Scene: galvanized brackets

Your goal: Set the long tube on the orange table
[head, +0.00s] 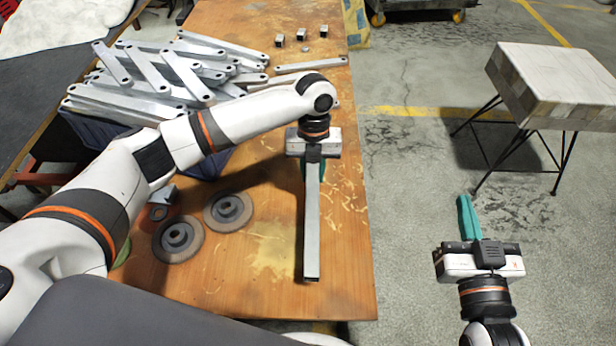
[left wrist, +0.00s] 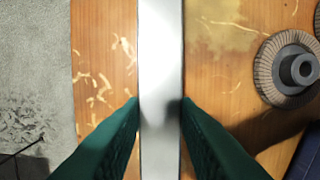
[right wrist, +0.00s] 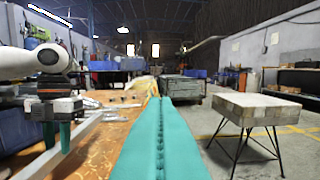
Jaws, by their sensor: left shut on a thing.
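The long tube (head: 312,225) is a straight grey metal bar of square section. My left gripper (head: 313,168) is shut on it near its far end, and the tube reaches from there toward me over the orange-brown wooden table (head: 345,215). In the left wrist view the tube (left wrist: 161,60) runs between the two green fingers (left wrist: 160,115).
Many grey brackets (head: 165,75) lie piled over a dark blue crate (head: 205,160) at the left. Two abrasive discs (head: 228,212) lie left of the tube. Small metal blocks (head: 303,34) stand at the back. A wooden-topped stool (head: 560,80) stands on the right.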

